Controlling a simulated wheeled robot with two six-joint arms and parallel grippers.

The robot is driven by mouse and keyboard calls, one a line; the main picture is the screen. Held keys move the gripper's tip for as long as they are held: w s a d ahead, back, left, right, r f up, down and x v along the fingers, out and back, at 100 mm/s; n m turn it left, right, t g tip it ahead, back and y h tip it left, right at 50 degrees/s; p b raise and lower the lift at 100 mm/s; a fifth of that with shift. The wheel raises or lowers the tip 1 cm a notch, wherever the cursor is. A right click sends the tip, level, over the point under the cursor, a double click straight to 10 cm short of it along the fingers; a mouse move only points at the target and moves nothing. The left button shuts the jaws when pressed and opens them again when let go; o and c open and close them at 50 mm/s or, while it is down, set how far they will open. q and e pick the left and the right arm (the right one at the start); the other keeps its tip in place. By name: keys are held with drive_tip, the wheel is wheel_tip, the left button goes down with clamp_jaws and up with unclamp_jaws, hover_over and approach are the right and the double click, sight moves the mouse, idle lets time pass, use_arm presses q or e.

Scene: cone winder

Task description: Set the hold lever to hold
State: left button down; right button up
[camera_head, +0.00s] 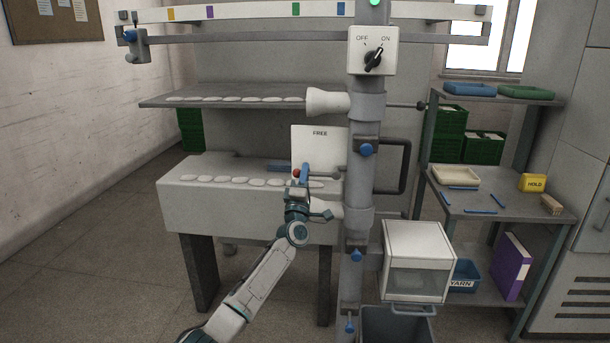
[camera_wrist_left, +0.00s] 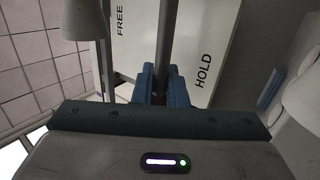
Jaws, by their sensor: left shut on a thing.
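The hold lever is a grey rod (camera_head: 325,174) with a red knob (camera_head: 297,173), beside a white plate (camera_head: 333,147) marked FREE at its top. The rod sticks out leftward, about level, from near the column. In the left wrist view, the rod (camera_wrist_left: 165,45) runs between the FREE and HOLD marks on the plate (camera_wrist_left: 185,60). My left gripper (camera_head: 303,175) is shut on the lever's knob end. Its blue fingers (camera_wrist_left: 160,88) stand on both sides, with a bit of red between them. In the head view my gripper hides the HOLD mark. My right gripper is not in view.
The grey column (camera_head: 361,190) stands just right of the lever, with an OFF/ON switch box (camera_head: 374,50) higher up. A dark handle frame (camera_head: 406,165) and a white bin (camera_head: 418,248) are to its right. A grey bed (camera_head: 215,205) lies behind my arm.

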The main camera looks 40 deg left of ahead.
use_arm(q)
drive_tip(key=shift+f, duration=0.1)
drive_tip(key=c, duration=1.5)
unclamp_jaws()
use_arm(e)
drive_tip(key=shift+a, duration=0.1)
